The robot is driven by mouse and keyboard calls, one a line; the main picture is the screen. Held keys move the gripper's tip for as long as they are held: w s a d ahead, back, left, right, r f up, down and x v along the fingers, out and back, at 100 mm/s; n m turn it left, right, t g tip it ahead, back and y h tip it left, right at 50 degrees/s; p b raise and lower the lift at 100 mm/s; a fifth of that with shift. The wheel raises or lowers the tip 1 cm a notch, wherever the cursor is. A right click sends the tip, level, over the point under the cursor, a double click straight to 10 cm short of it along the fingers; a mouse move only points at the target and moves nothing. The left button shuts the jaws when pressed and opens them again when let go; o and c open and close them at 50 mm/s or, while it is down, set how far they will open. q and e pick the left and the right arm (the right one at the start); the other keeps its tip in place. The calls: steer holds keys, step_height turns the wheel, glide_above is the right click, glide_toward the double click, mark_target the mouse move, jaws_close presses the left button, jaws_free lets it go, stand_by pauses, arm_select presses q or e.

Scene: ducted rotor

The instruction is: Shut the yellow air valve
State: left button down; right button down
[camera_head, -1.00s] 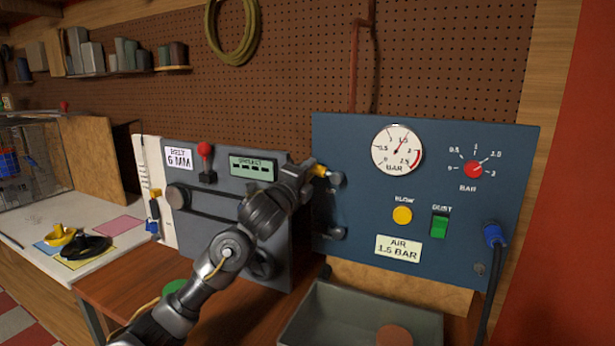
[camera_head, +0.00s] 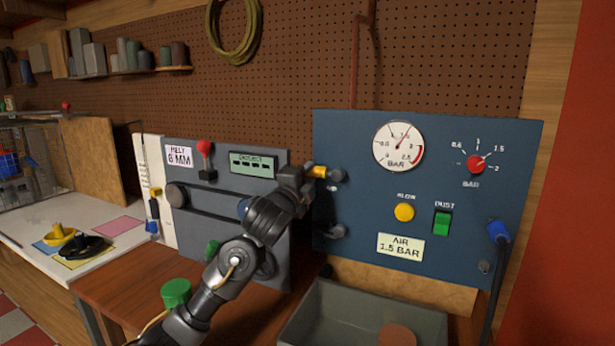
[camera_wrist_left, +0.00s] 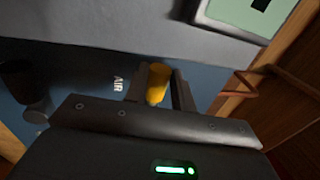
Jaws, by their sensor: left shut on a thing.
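The yellow air valve handle (camera_head: 319,172) is at the upper left edge of the blue air panel (camera_head: 355,150), beside a dark round fitting (camera_head: 338,175). It lies nearly level in the head view. My left gripper (camera_head: 311,172) reaches it from the left, and its fingers partly hide it. In the left wrist view my left gripper (camera_wrist_left: 158,88) has its two fingers closed around the yellow handle (camera_wrist_left: 157,80), near the printed word AIR. My right gripper is in neither view.
The panel carries a gauge (camera_head: 398,146), red knob (camera_head: 476,164), yellow button (camera_head: 404,212) and green switch (camera_head: 442,223). A grey belt machine (camera_head: 225,200) stands behind my left arm. A grey bin (camera_head: 300,322) sits below the panel.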

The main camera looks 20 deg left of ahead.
arm_select(q)
steer(key=c, duration=1.2)
jaws_free()
steer(key=shift+o, duration=0.2)
steer(key=shift+s+f, duration=0.15)
steer(key=shift+s, duration=0.05)
steer(key=s+f+b, duration=0.2)
steer(key=s, duration=0.8)
steer(key=shift+a, duration=0.35)
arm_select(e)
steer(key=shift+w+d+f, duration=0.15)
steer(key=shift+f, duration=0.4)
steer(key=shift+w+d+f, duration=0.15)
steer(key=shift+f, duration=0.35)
